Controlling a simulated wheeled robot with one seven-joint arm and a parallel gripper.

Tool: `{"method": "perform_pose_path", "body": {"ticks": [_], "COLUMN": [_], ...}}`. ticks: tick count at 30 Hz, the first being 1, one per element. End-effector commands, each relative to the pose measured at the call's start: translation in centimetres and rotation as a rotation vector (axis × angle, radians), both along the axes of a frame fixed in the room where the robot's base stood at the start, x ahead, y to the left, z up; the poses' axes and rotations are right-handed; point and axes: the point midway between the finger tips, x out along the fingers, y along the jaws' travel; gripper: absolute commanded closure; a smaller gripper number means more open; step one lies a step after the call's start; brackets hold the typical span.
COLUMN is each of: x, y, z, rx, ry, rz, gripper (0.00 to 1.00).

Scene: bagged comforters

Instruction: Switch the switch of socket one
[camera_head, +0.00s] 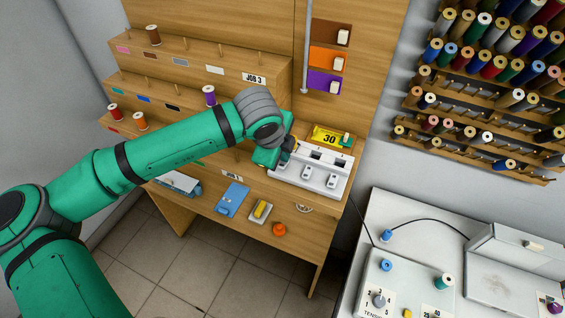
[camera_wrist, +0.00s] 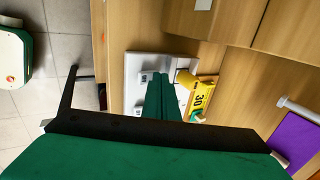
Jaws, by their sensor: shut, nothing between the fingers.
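A white socket strip (camera_head: 309,176) lies on the wooden bench at its right end. Its sloped front carries a row of small rocker switches, with dark socket openings behind them. A middle switch (camera_head: 307,171) and a right switch (camera_head: 332,181) show clearly; socket numbers are too small to read. My gripper (camera_head: 284,158) is over the strip's left end, and its fingers and wrist partly cover that end. In the wrist view my shut, empty fingers (camera_wrist: 163,88) reach over the strip (camera_wrist: 133,66), beside a switch (camera_wrist: 146,77). I cannot tell whether they touch it.
A yellow "30" block (camera_head: 328,137) stands behind the strip, and a small yellow object (camera_wrist: 186,78) sits near my fingertips. A blue card (camera_head: 232,199), a yellow item on a pad and an orange object (camera_head: 279,229) lie in front. A thread rack (camera_head: 490,80) is right.

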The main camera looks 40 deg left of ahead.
Motion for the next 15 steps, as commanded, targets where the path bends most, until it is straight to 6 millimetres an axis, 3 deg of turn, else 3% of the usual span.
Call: {"method": "perform_pose_path", "body": {"ticks": [1,6,15], "x": [-0.1,-0.2,-1.0], "y": [-0.4,-0.4,-0.5], "z": [-1.3,-1.3,0.1], "rx": [-0.014,-0.015,-0.016], "ry": [0.019,0.019,0.02], "rz": [-0.004,-0.002,-0.002], "gripper": [1.0,1.0,1.0]}}
